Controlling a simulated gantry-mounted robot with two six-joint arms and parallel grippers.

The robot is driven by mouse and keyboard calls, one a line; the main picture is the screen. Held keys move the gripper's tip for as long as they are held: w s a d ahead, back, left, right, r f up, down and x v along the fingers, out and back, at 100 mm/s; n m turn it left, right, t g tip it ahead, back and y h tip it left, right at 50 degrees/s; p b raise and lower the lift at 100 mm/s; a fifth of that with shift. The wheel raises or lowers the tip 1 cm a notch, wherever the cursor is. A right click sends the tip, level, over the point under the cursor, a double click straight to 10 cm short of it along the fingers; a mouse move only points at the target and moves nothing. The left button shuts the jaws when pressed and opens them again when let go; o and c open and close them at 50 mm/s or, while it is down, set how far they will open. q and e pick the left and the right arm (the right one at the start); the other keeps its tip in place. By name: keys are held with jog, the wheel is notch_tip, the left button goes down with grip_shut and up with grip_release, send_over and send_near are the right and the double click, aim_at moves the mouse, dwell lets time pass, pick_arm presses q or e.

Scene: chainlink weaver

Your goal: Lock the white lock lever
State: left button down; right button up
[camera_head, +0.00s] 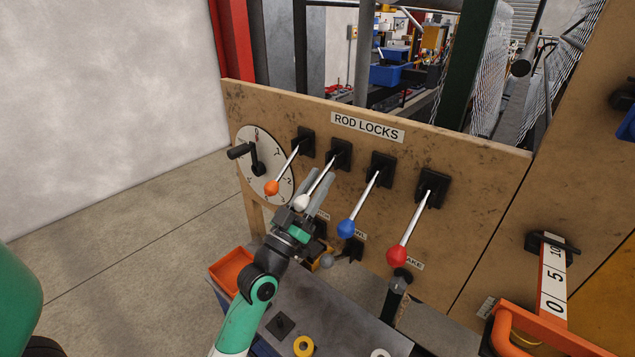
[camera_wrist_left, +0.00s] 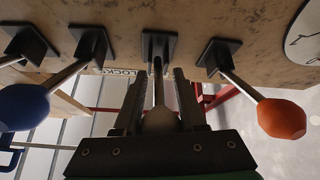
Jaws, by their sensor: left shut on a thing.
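The white lock lever (camera_head: 302,203) is second from the left in the row under the ROD LOCKS sign. It slants down and out from its black mount (camera_head: 340,153), its knob low. My left gripper (camera_head: 318,184) is at this lever, shut on it. In the left wrist view the white lever (camera_wrist_left: 158,92) runs between the two fingers of the left gripper (camera_wrist_left: 158,78), with its pale knob near the palm. The gripper partly hides the knob. My right gripper does not show.
The orange-knobbed lever (camera_head: 272,187) is close on the left, the blue-knobbed lever (camera_head: 347,228) close on the right, and the red-knobbed lever (camera_head: 397,255) farther right. A dial with a black crank (camera_head: 240,151) is at the board's left. Below are a grey bench (camera_head: 335,320) and orange tray (camera_head: 230,268).

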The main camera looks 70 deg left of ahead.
aim_at(300, 212)
pick_arm(q)
jog(key=shift+f, duration=0.1)
dwell(0.7)
jog(key=c, duration=0.6)
grip_release()
jog(key=shift+o, duration=0.2)
jog(key=b+v, duration=0.5)
jog(key=v, duration=0.6)
jog(key=shift+s+d+f, duration=0.15)
jog(key=shift+s, duration=0.1)
